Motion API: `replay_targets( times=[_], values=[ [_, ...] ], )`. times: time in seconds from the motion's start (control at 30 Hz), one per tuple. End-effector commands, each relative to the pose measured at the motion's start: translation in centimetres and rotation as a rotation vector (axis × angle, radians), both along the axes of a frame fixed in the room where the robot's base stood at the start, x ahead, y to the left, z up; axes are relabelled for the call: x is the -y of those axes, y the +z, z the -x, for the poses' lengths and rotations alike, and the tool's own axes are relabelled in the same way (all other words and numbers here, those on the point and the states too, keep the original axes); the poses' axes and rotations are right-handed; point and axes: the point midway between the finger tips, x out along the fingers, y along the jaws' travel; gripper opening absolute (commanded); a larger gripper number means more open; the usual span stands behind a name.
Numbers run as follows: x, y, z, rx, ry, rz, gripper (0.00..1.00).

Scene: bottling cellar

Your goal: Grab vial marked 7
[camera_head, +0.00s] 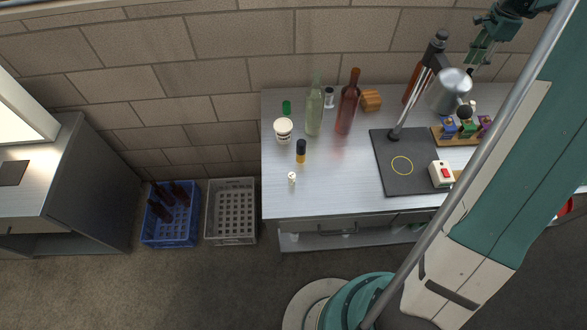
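A small wooden rack (445,139) at the right of the workbench holds several small vials or bottles with coloured parts, among them a blue one (448,129), a dark green-topped one (465,130) and a purple one (485,124). No number 7 is legible on any of them. A small amber vial with a black cap (300,153) stands alone left of centre on the bench. My gripper (482,58) is at the top right, above the back of the bench, behind and above the rack. It appears apart from the rack. Its finger opening is too small to judge.
A metal shade on a dark stand (450,91) rises close to the rack and my gripper. A black mat (390,166), a white box with a red button (441,174), a pale green bottle (314,112) and a red bottle (347,105) occupy the bench (330,195). Its front left is mostly clear.

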Motion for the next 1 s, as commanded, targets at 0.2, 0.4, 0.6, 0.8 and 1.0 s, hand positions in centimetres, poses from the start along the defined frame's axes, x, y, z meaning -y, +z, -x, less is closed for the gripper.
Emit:
replay_targets(
  times=[0.2, 0.4, 0.6, 0.8, 1.0],
  values=[
    [0.0, 4.5, 0.0, 0.0, 0.0, 0.0, 0.33],
    [-0.9, 7.7, -0.2, 0.0, 0.026, 0.0, 0.33],
    [-5.6, 8.2, -0.8, 0.0, 0.192, 0.0, 0.33],
    [-11.6, 8.9, -1.3, 0.0, 0.407, 0.001, 0.33],
    [-19.9, 9.8, -1.1, 0.0, 0.711, 0.001, 0.33]
  ],
)
